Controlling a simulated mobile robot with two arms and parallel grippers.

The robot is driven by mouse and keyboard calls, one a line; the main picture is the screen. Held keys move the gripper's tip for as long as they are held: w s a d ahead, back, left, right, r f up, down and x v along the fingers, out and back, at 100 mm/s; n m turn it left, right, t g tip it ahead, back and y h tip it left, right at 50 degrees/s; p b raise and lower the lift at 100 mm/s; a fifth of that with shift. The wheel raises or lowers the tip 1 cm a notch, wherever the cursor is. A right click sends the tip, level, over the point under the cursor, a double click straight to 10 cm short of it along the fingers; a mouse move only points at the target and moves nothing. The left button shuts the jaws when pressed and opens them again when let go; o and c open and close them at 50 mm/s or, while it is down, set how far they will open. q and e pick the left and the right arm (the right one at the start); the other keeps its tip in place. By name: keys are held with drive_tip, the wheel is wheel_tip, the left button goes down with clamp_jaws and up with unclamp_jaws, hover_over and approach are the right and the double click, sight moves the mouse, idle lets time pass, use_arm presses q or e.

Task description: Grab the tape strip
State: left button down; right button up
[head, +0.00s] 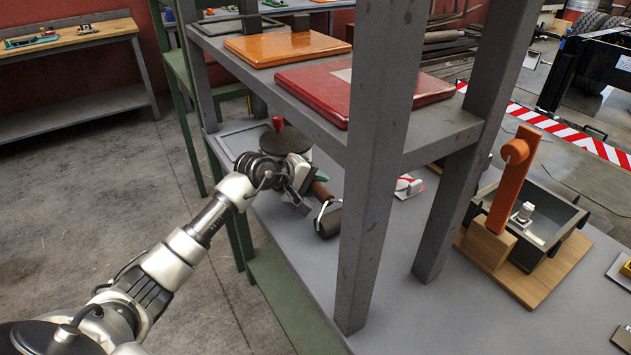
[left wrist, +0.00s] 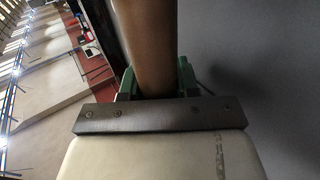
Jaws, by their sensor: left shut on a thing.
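An orange strip (head: 510,185) with a round orange end at its top stands on a wooden block in the right of the head view; it looks like the tape strip, though I cannot tell its material. My left gripper (head: 314,184) is well to its left, under the shelf. It is shut on the brown handle of a dark roller (head: 328,219), at the bench top. In the left wrist view, the brown handle (left wrist: 146,45) stands between the green fingers of my left gripper (left wrist: 155,82). My right gripper is not in view.
A grey shelf post (head: 375,160) and a second post (head: 455,200) stand between my left gripper and the orange strip. The shelf above holds a red board (head: 310,92) and an orange board (head: 285,47). A dark tray (head: 540,215) sits beside the strip.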

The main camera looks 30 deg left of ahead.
use_arm(q)
drive_tip(key=shift+f+b, duration=0.15)
drive_tip(key=shift+b, duration=0.15)
drive_tip(key=c, duration=0.8)
unclamp_jaws()
